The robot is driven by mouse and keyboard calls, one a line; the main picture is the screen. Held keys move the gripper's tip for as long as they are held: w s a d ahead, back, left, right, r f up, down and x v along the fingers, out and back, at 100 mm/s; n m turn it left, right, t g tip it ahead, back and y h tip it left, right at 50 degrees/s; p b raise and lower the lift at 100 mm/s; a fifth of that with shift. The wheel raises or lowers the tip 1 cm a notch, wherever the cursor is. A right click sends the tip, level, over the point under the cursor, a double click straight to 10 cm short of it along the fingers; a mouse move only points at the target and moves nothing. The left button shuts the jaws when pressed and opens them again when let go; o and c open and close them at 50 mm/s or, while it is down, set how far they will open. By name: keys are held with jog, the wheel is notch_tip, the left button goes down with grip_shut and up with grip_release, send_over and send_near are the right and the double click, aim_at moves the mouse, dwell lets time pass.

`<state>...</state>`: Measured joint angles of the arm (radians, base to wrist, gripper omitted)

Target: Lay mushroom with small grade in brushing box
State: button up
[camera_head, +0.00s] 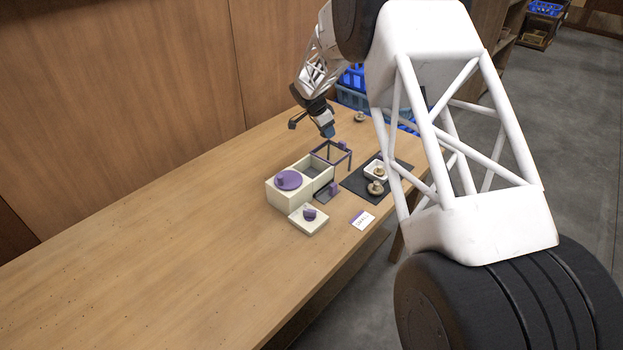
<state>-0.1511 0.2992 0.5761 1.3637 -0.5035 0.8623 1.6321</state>
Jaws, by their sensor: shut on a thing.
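My gripper (328,132) is small and far off, with blue tips, above the back of the table near an open purple frame (331,149). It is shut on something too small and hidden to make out. A brown mushroom (359,116) sits on the table behind and to the right of it. Another mushroom (378,170) is at a small white tray (368,174), and one more (375,188) is on the dark mat (356,186) in front. A cream box (283,202) with an open compartment stands left of the mat. Which container is the brushing box I cannot tell.
A purple disc (289,180) with a knob lies on the cream box. A cream square piece (308,222) with a purple knob lies in front. A small card (362,220) lies near the table edge. Blue crates (352,99) stand behind. The table's left is clear.

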jog(key=s+a+r+m+g, duration=0.1)
jog(key=s+a+m+g, duration=0.1)
jog(key=s+m, duration=0.5)
jog(key=s+a+r+m+g, duration=0.2)
jog(key=s+a+m+g, duration=0.1)
jog(key=s+m, duration=0.3)
jog(key=shift+s+a+r+m+y, duration=0.3)
jog(key=shift+s+a+m+y, duration=0.1)
jog(key=shift+s, duration=0.55)
send_over(312, 178)
jog(key=shift+f, duration=2.5)
jog(key=shift+f, duration=0.1)
jog(key=shift+f, duration=2.4)
jog(key=shift+f, duration=0.1)
jog(key=shift+o, duration=2.1)
